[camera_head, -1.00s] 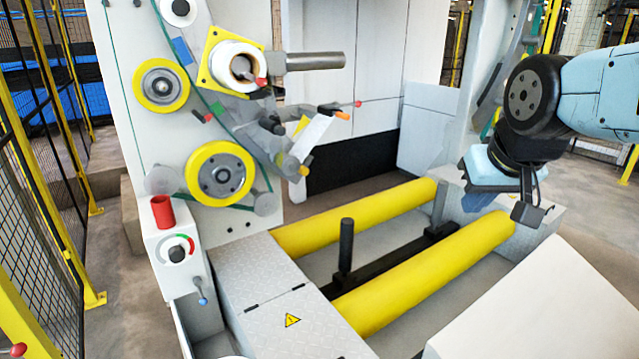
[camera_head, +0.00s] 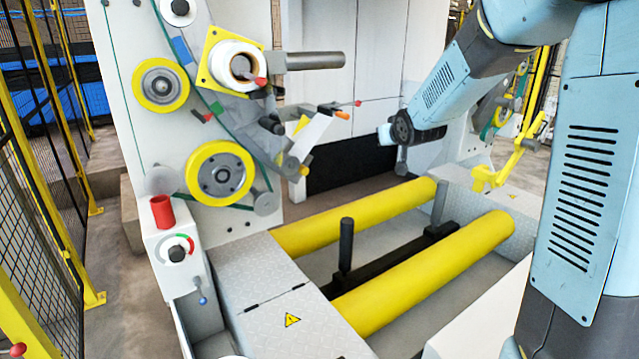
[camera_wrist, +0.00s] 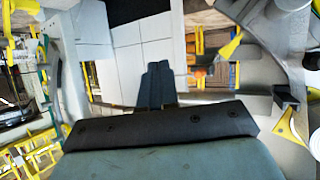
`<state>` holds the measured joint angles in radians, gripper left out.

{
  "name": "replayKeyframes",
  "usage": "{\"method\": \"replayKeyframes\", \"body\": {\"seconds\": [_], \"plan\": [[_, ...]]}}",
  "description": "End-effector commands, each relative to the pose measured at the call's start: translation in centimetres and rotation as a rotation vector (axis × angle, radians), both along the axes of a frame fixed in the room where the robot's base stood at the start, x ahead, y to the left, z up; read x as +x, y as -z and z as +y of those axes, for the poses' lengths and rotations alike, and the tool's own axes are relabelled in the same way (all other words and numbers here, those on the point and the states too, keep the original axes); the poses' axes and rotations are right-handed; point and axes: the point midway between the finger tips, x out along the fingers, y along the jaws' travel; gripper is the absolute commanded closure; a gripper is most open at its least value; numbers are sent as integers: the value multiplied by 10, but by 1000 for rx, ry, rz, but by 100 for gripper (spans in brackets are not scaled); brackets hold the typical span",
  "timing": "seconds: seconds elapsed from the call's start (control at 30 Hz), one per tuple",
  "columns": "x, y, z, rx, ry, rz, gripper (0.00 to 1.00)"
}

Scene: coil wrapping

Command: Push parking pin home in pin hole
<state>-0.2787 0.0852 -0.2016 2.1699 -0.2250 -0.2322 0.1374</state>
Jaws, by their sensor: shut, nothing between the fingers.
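My gripper (camera_wrist: 156,72) shows in the wrist view as two dark fingers shut together with nothing between them. They point toward white panels, with no pin or hole at their tips. In the head view my arm reaches in from the right and ends in front of the white cabinet; the fingers cannot be made out there. I cannot tell the parking pin or its pin hole for sure in either view. A red-tipped part (camera_head: 260,82) stands at the core of the white roll (camera_head: 236,62), and a red-knobbed rod (camera_head: 357,103) sticks out farther right.
Two yellow rollers (camera_head: 430,270) lie across the machine bed, with a dark upright post (camera_head: 346,243) between them. The white machine panel (camera_head: 130,80) with yellow wheels stands left. A yellow bracket (camera_head: 500,172) is at right. A mesh fence (camera_head: 40,180) borders the left.

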Motion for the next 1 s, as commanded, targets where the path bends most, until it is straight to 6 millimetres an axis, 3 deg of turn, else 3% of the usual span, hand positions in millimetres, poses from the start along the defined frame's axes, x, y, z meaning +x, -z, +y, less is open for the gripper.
{"method": "replayKeyframes", "body": {"seconds": [0.2,0.5,0.8,1.0], "plan": [[62,39,38,-3,-84,-118,100],[119,103,101,14,-234,-279,100],[140,172,162,53,-403,-409,100],[140,196,183,74,-469,-453,100]]}}
